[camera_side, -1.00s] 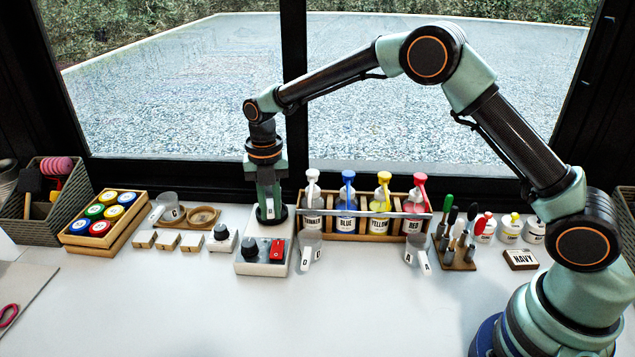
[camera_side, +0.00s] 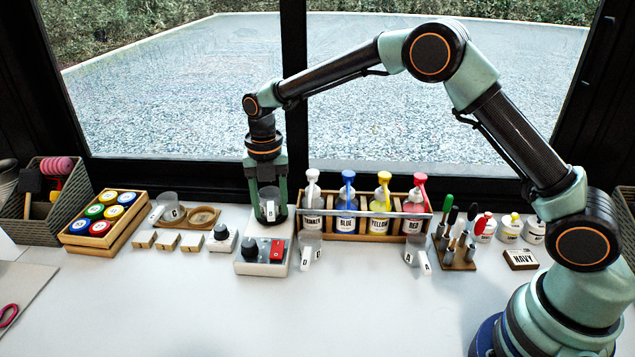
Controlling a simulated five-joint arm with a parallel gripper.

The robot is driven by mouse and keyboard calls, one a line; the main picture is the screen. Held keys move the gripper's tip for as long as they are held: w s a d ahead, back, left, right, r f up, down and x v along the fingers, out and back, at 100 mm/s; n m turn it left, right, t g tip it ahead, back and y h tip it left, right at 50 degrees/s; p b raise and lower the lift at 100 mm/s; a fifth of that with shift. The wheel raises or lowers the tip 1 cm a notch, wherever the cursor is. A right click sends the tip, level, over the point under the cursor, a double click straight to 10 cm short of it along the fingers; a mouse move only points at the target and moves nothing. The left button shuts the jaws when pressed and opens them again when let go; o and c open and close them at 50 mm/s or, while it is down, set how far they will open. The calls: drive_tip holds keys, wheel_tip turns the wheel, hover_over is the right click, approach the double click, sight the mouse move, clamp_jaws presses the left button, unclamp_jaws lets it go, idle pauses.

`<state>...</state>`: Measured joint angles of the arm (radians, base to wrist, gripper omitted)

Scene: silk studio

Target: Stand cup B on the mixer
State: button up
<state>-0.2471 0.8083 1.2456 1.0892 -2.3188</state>
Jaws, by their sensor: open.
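Cup B (camera_side: 270,207), a clear cup with a white tab, stands upright on the dark round plate of the mixer (camera_side: 250,268). The mixer is a white box with a black knob and a red switch at its front. My gripper (camera_side: 267,199) points down over the mixer, its green fingers open on either side of the cup. Whether the fingers touch the cup is hard to tell. The letter on the tab is too small to read surely.
A clear cup (camera_side: 311,243) stands right of the mixer, and cup A (camera_side: 415,247) is further right. A bottle rack (camera_side: 398,236) stands close behind.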

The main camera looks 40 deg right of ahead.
wheel_tip(320, 180, up, 11)
drive_tip(key=shift+f, duration=0.2)
drive_tip(key=s+d+r+m+t, duration=0.3)
drive_tip(key=s+d+r+m, duration=0.6)
drive_tip(key=m, duration=0.5)
drive_tip(key=s+d+f+m+t, duration=0.1)
drive_tip(key=s+d+f+m, duration=0.1)
drive_tip(key=s+m, duration=0.4)
drive_tip(key=s+d+f+m+t, duration=0.1)
drive_tip(key=s+m, duration=0.6)
drive_tip(key=m, duration=0.2)
drive_tip(key=shift+d+f+t, duration=0.3)
drive_tip(key=shift+d+f, duration=0.1)
